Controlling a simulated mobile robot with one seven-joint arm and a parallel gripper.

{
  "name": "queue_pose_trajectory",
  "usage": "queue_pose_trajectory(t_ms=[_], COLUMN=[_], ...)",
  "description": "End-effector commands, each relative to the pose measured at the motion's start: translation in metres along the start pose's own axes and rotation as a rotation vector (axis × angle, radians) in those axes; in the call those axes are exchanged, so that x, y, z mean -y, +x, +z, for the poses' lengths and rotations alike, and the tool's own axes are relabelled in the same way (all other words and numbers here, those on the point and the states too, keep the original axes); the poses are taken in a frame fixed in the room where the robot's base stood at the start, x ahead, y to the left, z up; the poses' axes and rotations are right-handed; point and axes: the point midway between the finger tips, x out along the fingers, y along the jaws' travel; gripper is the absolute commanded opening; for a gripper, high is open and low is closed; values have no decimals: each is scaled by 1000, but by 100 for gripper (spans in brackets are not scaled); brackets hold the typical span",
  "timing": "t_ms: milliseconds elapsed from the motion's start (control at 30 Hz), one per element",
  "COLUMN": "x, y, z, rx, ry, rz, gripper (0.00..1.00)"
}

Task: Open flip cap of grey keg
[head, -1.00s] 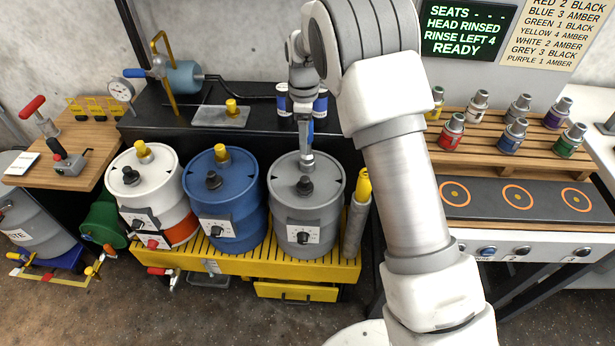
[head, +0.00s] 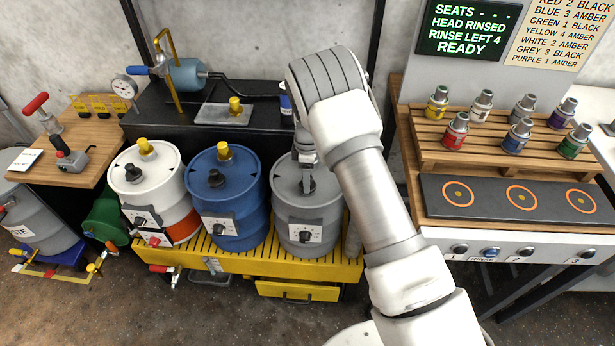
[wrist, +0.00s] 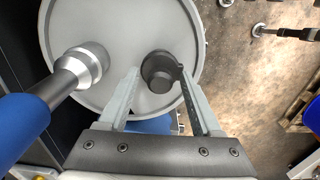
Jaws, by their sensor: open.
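The grey keg (head: 308,222) stands at the right end of the row of kegs. Its round grey lid fills the upper left of the wrist view, with the black flip cap (wrist: 157,76) on it. My gripper (wrist: 158,70) is open over the lid, with the cap between its fingertips. The right fingertip is very close to the cap's edge; I cannot tell whether it touches. A silver fitting with a blue sleeve (wrist: 28,118) is on the lid left of the cap. In the head view my arm and gripper (head: 307,180) largely hide the cap.
The blue keg (head: 226,205) stands close left of the grey one, with the white keg (head: 150,190) beyond. All stand on a yellow grated platform (head: 215,262). A dark bench (head: 140,118) is behind. A table with a paint-can rack (head: 440,150) is to the right.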

Motion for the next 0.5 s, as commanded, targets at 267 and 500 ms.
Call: queue_pose_trajectory(t_ms=[267, 500], x=[0, 0], y=[0, 0], z=[0, 0], rx=[0, 0], ry=[0, 0], rz=[0, 0], gripper=[59, 15])
